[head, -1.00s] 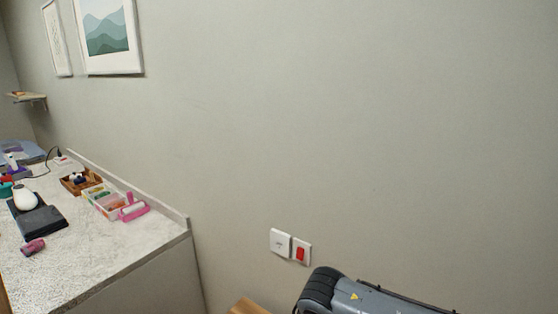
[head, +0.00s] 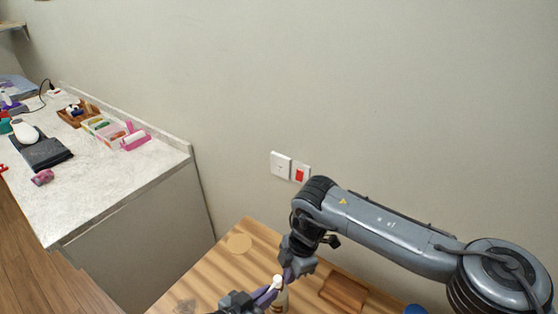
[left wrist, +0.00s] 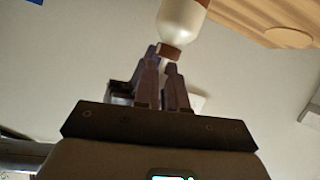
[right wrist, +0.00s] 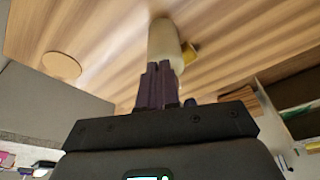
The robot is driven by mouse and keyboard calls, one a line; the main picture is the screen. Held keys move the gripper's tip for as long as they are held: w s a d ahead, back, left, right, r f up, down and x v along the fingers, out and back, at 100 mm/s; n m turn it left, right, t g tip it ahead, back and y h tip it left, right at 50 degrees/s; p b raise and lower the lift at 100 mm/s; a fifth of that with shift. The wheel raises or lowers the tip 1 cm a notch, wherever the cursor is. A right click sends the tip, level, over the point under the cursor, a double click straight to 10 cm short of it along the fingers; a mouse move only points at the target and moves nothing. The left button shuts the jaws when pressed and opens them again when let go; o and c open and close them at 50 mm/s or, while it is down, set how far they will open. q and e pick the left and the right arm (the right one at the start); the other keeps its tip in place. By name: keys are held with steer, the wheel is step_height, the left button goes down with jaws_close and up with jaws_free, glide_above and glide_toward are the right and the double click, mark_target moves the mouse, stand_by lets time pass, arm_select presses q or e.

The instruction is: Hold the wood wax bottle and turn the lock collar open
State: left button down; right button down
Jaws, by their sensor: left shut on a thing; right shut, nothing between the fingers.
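The wood wax bottle (head: 279,298) stands over the wooden table, pale with a white top and a brownish label, partly hidden by the grippers. In the left wrist view the bottle (left wrist: 181,24) has a pale body and a brown band (left wrist: 168,50) at its narrow end. My left gripper (head: 270,293) is shut on the bottle near that end; the exact contact is hard to see. My right gripper (head: 288,274) is shut and empty, close beside the bottle's top. In the right wrist view its fingers (right wrist: 158,70) overlap the pale bottle (right wrist: 164,42); I cannot tell whether they touch.
The wooden table (head: 205,275) holds a round disc (head: 238,243) and a wooden tray (head: 345,291). A blue round thing (head: 415,309) is at the bottom edge. A stone counter (head: 85,190) with several items is at left. The wall with switches (head: 290,168) is behind.

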arm_select(q)
steer(key=shift+d+r, duration=0.1)
arm_select(e)
steer(key=shift+a, duration=0.55)
steer(key=shift+w+d, duration=0.15)
steer(key=shift+w, duration=0.05)
steer(key=shift+w+d+r, duration=0.1)
steer(key=shift+w+d, duration=0.1)
steer(key=shift+d, duration=0.05)
steer(key=v, duration=0.4)
steer(key=a+v, duration=0.1)
steer(key=shift+s+d+r, duration=0.1)
steer(key=shift+s+r, duration=0.05)
steer(key=shift+r, duration=0.4)
